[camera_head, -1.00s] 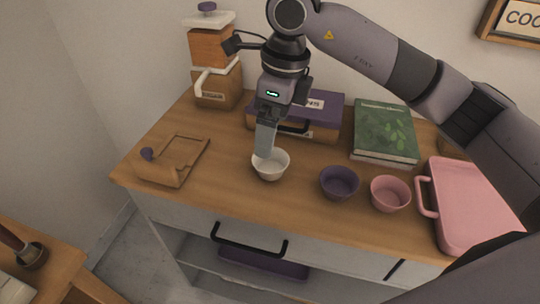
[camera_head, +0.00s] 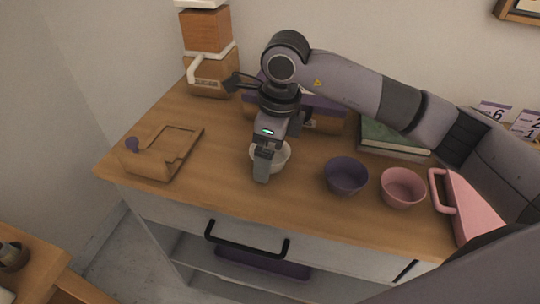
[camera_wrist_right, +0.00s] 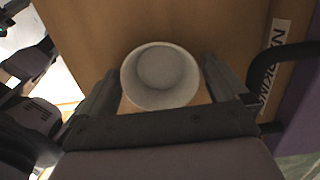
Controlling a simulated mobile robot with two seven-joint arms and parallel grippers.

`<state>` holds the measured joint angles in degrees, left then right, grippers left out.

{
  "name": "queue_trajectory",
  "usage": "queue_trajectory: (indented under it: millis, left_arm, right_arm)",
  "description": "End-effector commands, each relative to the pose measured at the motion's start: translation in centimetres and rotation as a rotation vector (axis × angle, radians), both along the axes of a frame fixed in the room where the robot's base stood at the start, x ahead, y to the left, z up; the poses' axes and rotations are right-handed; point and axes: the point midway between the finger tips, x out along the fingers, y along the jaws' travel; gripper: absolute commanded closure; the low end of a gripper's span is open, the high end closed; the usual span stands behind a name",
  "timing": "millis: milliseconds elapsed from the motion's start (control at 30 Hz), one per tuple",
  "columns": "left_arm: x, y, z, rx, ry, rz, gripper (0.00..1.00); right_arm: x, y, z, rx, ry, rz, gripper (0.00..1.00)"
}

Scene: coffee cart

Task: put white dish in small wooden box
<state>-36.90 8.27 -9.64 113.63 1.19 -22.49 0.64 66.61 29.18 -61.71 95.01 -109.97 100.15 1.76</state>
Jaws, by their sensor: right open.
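The white dish (camera_head: 283,157) is a small round bowl standing upright on the wooden cart top, partly hidden behind my right gripper (camera_head: 262,172). In the right wrist view the white dish (camera_wrist_right: 160,76) lies between and just beyond the two open fingers of my right gripper (camera_wrist_right: 163,85). No grip on it shows. The small wooden box (camera_head: 160,152) sits at the left of the cart top, with a purple knob at its left corner. My left gripper is out of view.
A purple bowl (camera_head: 345,177) and a pink bowl (camera_head: 402,188) stand to the right. A pink tray (camera_head: 470,208), a green book (camera_head: 392,138) and a wooden-and-purple case (camera_head: 325,114) lie around them. A wooden grinder (camera_head: 208,60) stands at the back left. The top between dish and box is clear.

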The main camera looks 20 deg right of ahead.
Motion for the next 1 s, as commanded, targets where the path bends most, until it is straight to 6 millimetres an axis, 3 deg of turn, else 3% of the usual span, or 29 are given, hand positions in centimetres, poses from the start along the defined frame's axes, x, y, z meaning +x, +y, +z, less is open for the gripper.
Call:
queue_trajectory:
  millis: [200,367,767,1000]
  left_arm:
    - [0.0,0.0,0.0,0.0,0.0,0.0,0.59]
    - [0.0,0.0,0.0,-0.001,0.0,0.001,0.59]
    - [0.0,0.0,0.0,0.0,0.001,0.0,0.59]
    - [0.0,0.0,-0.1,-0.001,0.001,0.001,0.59]
  right_arm:
    - [0.0,0.0,-0.1,0.0,0.0,0.001,0.0]
    - [0.0,0.0,-0.1,0.0,0.0,0.001,0.47]
    - [0.1,0.1,0.5,0.001,-0.002,0.0,0.47]
    - [0.1,0.1,3.8,0.001,-0.004,0.002,0.47]
